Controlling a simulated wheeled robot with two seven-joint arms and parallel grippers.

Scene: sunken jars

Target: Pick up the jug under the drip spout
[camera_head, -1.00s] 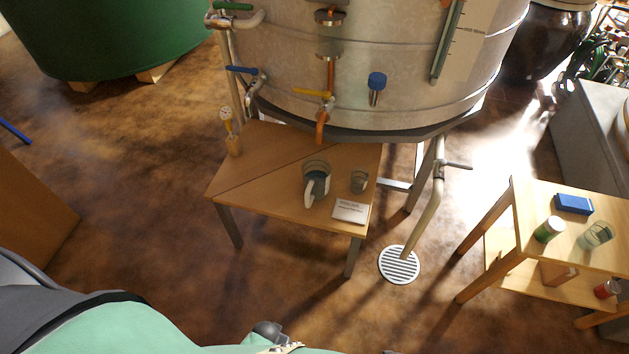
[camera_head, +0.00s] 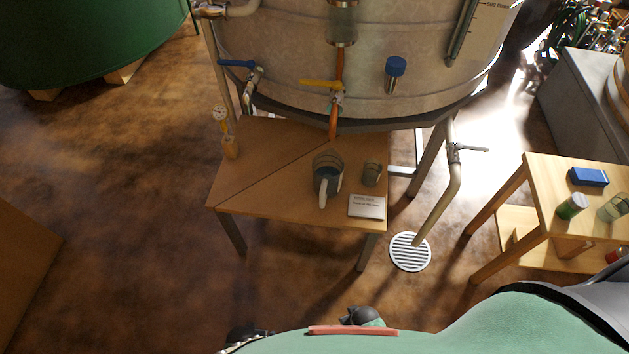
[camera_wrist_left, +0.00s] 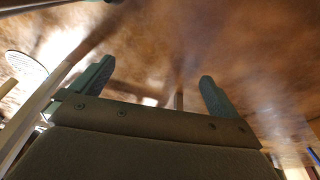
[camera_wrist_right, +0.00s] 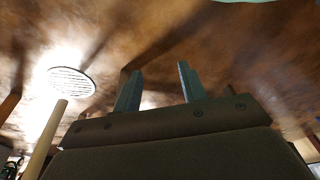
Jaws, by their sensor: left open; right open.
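My right gripper (camera_wrist_right: 158,85) is also open and empty, over the floor.
A small glass (camera_head: 371,174) stands right of the jug, with a white card (camera_head: 366,206) in front. A floor drain (camera_head: 410,252) and a valve pipe (camera_head: 452,180) lie to the right. A side table (camera_head: 545,190) carries a blue box (camera_head: 589,177) and jars. Floor before the table is clear.

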